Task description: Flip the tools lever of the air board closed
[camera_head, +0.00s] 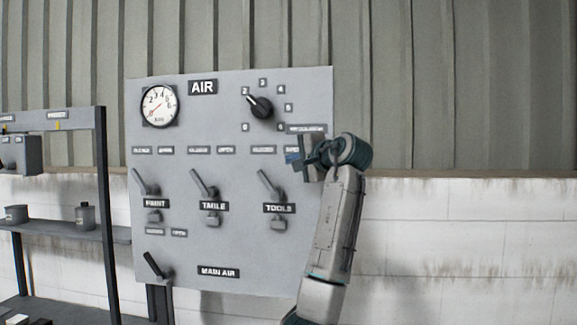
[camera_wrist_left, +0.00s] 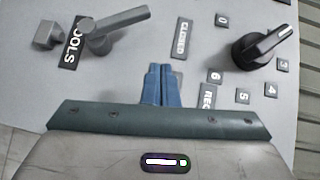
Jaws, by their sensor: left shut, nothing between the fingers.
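The grey air board (camera_head: 235,255) stands upright in front of me. Its tools lever (camera_head: 268,183) is above the TOOLS label (camera_head: 279,208), with its handle tilted up and to the left. In the left wrist view the lever (camera_wrist_left: 115,30) is at upper left, with the CLOSED label (camera_wrist_left: 182,38) just beyond its tip. My left gripper (camera_head: 292,158) is up and right of the lever, in front of the board. Its blue fingers (camera_wrist_left: 162,84) are together, empty and apart from the lever. They may hide the OPEN label in the wrist view. My right gripper is not in view.
A black regulator knob (camera_head: 261,107) is above the gripper, and a gauge (camera_head: 159,105) is at top left. The table lever (camera_head: 203,184), paint lever (camera_head: 145,182) and main air lever (camera_head: 154,266) are to the left. A shelf (camera_head: 70,229) stands further left.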

